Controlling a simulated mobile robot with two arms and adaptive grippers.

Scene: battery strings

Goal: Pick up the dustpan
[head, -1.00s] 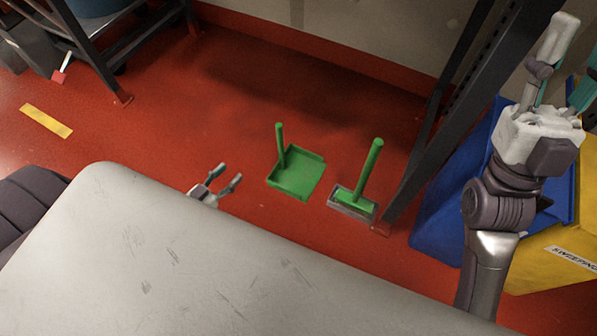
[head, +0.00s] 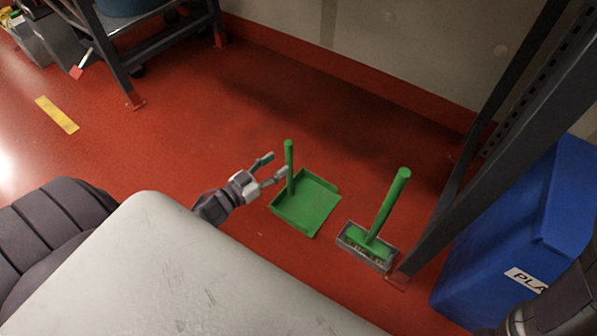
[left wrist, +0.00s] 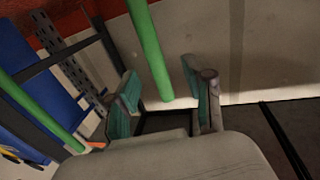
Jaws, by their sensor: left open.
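The green dustpan (head: 306,205) lies on the red floor in the head view, its handle (head: 289,165) standing upright at its left side. My left gripper (head: 272,170) is open, its fingers pointing at the handle from the left. In the left wrist view a green handle (left wrist: 149,48) runs down between the open fingers (left wrist: 165,95), apart from both; whether it lies in depth between them I cannot tell. In the head view my right gripper is out of frame; only a dark part, likely of my right arm, shows at the lower right.
A green brush (head: 368,241) with an upright handle stands right of the dustpan, in a grey tray. A dark rack post (head: 480,150) and a blue bin (head: 520,235) stand further right. My pale body fills the front. The floor behind the dustpan is clear.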

